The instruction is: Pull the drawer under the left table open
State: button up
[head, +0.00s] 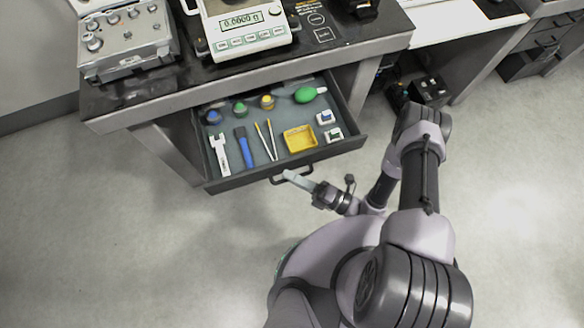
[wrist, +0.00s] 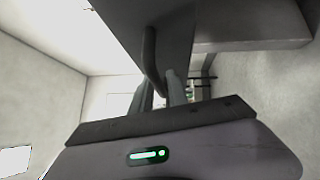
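The drawer (head: 220,184) under the left table (head: 385,42) stands well open, its inside and contents showing in the head view. Its dark bar handle (head: 277,180) is on the front panel. My gripper (head: 296,179) is at this handle, in front of the drawer. In the wrist view the handle (wrist: 150,50) runs down between the two pale fingers of my gripper (wrist: 161,88), which look closed on it. The drawer front (wrist: 165,18) fills the top of that view. In the head view the far fingertip is partly hidden by the handle.
The drawer holds bottles, a green bulb, a yellow tray (head: 300,138), tweezers, a blue-handled brush and small boxes. A balance (head: 245,25) and a grey metal case (head: 125,40) stand on the table. Another table (head: 470,35) is at right. The floor in front is clear.

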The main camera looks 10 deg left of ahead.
jog(key=p+v, duration=0.2)
jog(key=v, duration=1.5)
jog(key=shift+d, duration=0.2)
